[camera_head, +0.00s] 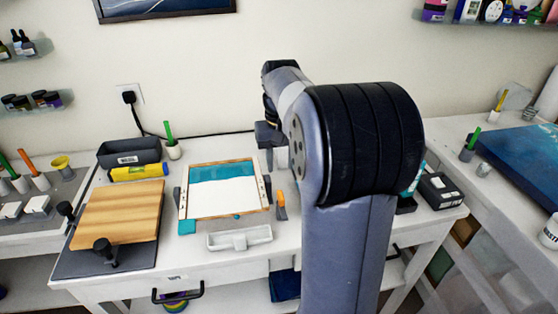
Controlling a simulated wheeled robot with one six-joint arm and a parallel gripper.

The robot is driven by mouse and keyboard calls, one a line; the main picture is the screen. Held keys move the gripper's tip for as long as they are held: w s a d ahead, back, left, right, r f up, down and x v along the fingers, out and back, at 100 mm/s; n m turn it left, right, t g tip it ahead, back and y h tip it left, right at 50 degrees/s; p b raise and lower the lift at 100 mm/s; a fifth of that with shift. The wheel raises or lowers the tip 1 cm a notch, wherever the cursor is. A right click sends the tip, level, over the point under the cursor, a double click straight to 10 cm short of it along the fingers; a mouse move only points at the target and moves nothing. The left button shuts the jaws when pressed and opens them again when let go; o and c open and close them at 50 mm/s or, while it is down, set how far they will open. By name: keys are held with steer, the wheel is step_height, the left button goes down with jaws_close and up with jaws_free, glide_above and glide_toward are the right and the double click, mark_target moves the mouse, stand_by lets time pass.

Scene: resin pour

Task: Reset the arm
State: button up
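My arm rises in the right middle of the head view and reaches over the white table (230,265). My gripper (268,140) seems to be the dark part at the far end, just right of the framed panel (225,200). Its fingers are too small and partly hidden by my arm, so I cannot tell whether they are open or shut. The panel shows a teal band above a white area and lies flat on the table.
A wooden board (118,210) on a dark clamp base lies at left. A grey bin (128,152), a yellow tube (139,172) and a white tray (239,238) stand around the panel. Black boxes (440,190) sit at right. A side table holds a blue panel (525,160).

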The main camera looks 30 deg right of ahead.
mark_target(281, 194)
steer(key=shift+f, duration=0.1)
step_height(281, 194, down, 11)
steer(key=shift+r, duration=0.15)
steer(key=shift+m, duration=0.3)
steer(key=shift+r, duration=0.1)
